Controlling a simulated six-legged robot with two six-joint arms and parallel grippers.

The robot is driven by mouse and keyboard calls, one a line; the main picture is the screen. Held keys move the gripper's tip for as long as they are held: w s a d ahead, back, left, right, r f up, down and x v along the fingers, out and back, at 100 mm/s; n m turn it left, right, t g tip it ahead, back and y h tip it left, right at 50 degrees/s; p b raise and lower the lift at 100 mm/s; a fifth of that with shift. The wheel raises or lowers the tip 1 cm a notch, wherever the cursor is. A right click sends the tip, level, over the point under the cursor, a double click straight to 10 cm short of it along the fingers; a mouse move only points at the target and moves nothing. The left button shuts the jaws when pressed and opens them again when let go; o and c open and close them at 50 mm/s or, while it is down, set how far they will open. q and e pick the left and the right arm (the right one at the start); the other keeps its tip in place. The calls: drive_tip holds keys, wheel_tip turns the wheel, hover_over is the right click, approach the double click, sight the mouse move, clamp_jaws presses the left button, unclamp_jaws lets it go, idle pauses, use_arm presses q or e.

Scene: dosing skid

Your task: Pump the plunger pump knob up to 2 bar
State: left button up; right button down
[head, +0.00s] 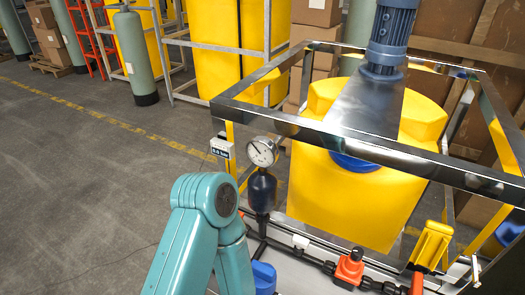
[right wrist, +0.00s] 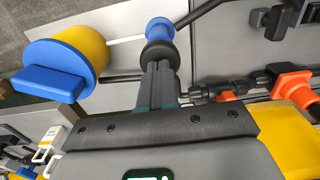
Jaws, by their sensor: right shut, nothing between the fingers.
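In the right wrist view a yellow pump-like body (right wrist: 97,45) with a blue cap (right wrist: 55,65) has a pale rod running right to a blue spool-shaped piece (right wrist: 160,29), which looks like the knob. A black round piece (right wrist: 160,53) sits just below it. My right gripper (right wrist: 159,72) is shut and empty, its fingertips close to the black piece; I cannot tell whether they touch. In the head view a round gauge (head: 262,151) has its needle toward the upper left. A small bar display (head: 222,148) hangs beside it; its digits are hard to read. My left gripper is not in view.
A yellow tank (head: 350,195) with a blue motor (head: 390,35) stands inside a shiny metal frame (head: 310,131). A dark vessel (head: 262,190) hangs under the gauge. An orange-red valve (head: 350,268) is on the front piping.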

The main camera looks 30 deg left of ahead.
wheel_tip(320, 180, up, 6)
drive_tip(key=p, duration=0.4)
drive_tip(key=shift+f, duration=0.1)
drive_tip(key=shift+s, duration=0.1)
